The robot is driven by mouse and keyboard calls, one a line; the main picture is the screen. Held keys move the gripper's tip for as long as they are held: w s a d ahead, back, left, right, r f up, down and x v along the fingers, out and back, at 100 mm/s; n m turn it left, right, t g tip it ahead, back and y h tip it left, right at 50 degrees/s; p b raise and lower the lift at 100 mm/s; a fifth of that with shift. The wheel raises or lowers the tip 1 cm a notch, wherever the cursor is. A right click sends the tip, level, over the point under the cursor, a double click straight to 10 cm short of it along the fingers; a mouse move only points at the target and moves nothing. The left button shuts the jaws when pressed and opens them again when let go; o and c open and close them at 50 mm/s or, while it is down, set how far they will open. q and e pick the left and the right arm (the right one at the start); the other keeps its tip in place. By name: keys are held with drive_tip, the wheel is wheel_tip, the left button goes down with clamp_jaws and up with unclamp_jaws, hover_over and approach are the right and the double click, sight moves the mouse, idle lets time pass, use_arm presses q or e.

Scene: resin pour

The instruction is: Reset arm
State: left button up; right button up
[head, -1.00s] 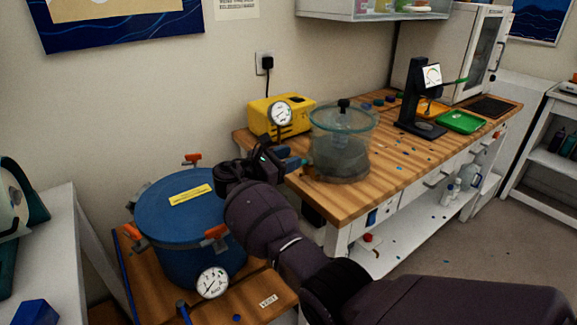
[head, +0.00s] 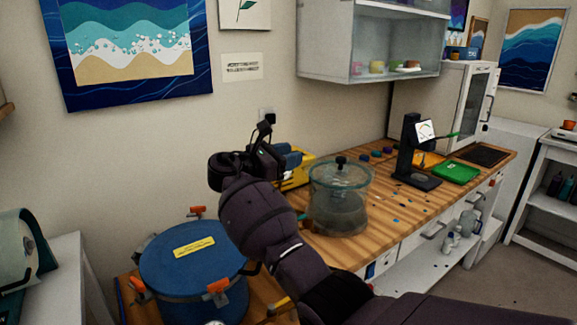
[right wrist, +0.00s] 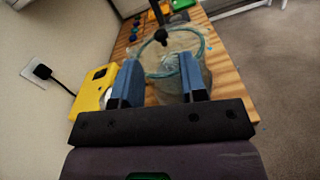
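My right arm reaches up across the head view. Its gripper (head: 290,160) is raised in front of the yellow pump (head: 297,176), left of the glass vacuum chamber (head: 338,205). In the right wrist view the two blue fingers (right wrist: 160,68) stand wide apart with nothing gripped between them. The chamber (right wrist: 178,62) shows beyond and between them, and the yellow pump (right wrist: 93,92) is to their left. My left gripper is not in view.
A blue lidded pot (head: 190,262) with orange clamps stands at lower left. The wooden bench (head: 400,212) holds a black stand (head: 412,150) and a green tray (head: 456,172). A glass-fronted wall cabinet (head: 375,45) hangs above. A wall plug (right wrist: 42,71) is at left.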

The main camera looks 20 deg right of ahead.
drive_tip(key=shift+r, duration=0.1)
idle(0.3)
drive_tip(key=w+a+r+m+t+y, duration=0.3)
drive_tip(key=w+a+m+t+y, duration=0.25)
drive_tip(key=t+y, duration=0.25)
drive_tip(key=s+d+f+m+t+y, duration=0.1)
drive_tip(key=s+f+m+t+y, duration=0.3)
drive_tip(key=f+y, duration=0.55)
drive_tip(key=s+d+f+m+g, duration=0.2)
drive_tip(key=s+d+f+m, duration=0.1)
drive_tip(key=s+f, duration=0.8)
drive_tip(key=s+d+f+m+g, duration=0.2)
drive_tip(key=s+d+f, duration=0.4)
drive_tip(key=s+f, duration=0.6)
drive_tip(key=s+d+f+m+g, duration=0.3)
drive_tip(key=s+f, duration=0.9)
drive_tip(key=s, duration=1.1)
drive_tip(key=shift+d+f+m+h, duration=0.3)
drive_tip(key=shift+d+m, duration=0.35)
drive_tip(key=shift+d, duration=0.6)
